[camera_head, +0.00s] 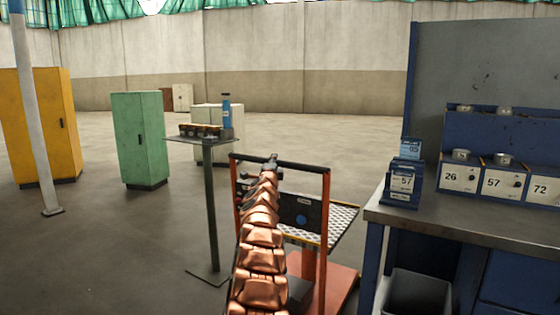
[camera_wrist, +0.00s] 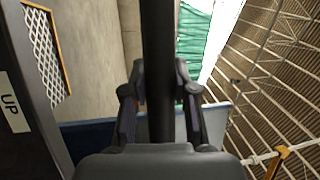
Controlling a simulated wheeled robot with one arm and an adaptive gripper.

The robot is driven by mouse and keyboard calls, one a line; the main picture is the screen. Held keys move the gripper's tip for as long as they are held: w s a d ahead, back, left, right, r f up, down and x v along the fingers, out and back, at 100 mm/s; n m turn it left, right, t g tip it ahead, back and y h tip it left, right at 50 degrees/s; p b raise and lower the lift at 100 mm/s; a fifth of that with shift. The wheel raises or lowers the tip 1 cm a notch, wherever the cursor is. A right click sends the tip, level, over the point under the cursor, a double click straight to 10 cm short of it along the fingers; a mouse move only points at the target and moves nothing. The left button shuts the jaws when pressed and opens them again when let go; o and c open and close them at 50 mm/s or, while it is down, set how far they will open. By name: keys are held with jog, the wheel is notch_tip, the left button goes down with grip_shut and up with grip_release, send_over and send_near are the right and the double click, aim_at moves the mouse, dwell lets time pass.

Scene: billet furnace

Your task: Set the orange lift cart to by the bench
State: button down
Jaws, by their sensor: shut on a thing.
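The orange lift cart (camera_head: 325,230) stands in the middle of the head view, with an orange frame, a dark push bar across its top, a checkered platform and an orange base. My gripper (camera_head: 272,162) is at the push bar. In the wrist view the dark push bar (camera_wrist: 158,60) runs between the two fingers of my gripper (camera_wrist: 161,85), which are shut on it. The bench (camera_head: 470,224), with a grey top and blue legs, stands at the right, close beside the cart. My arm hides part of the cart's left side and base.
A small stand (camera_head: 211,200) with a blue bottle (camera_head: 226,110) is just left of the cart. A green cabinet (camera_head: 140,140), a yellow cabinet (camera_head: 45,125) and a pole (camera_head: 35,110) stand further left. A grey bin (camera_head: 415,294) sits under the bench. Open floor lies behind the cart.

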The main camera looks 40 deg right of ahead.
jog(key=shift+w+d+f, duration=0.15)
jog(key=shift+d+f, duration=0.05)
jog(key=shift+d, duration=0.05)
dwell(0.3)
jog(key=c, duration=1.1)
grip_release()
jog(key=shift+o, duration=1.1)
jog(key=shift+r, duration=0.1)
jog(key=shift+a, duration=0.2)
